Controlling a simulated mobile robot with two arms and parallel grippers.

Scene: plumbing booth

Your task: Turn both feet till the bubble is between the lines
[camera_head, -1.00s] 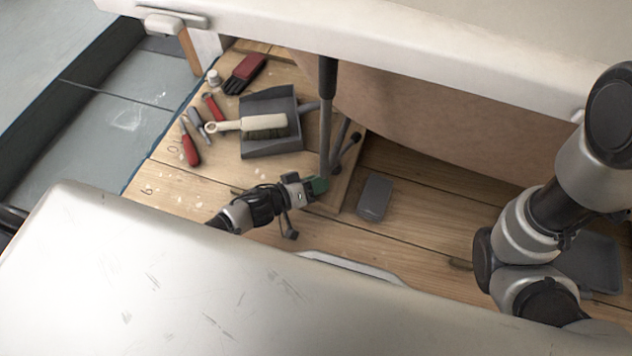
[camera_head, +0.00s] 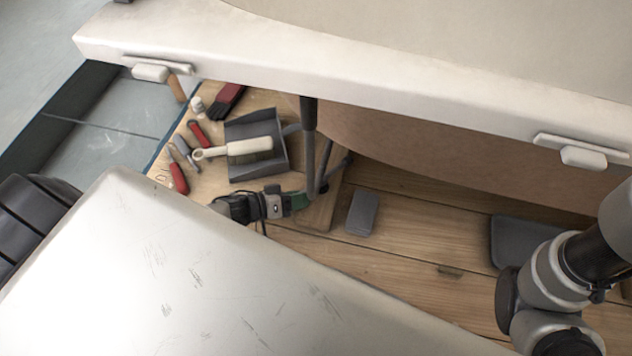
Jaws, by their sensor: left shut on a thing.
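A white bathtub (camera_head: 400,100) spans the top of the view, its rim crossing above the wooden floor. A dark leg (camera_head: 309,125) comes down from under the rim, with thinner struts beside it near the floor. No bubble or lines can be made out.
A grey dustpan (camera_head: 240,132) with a cream brush (camera_head: 250,148) and red-handled tools (camera_head: 178,178) lie left of the leg. A grey block (camera_head: 362,213) and a dark tray (camera_head: 520,240) lie to the right. White fittings (camera_head: 150,72) (camera_head: 583,156) sit on the rim's side.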

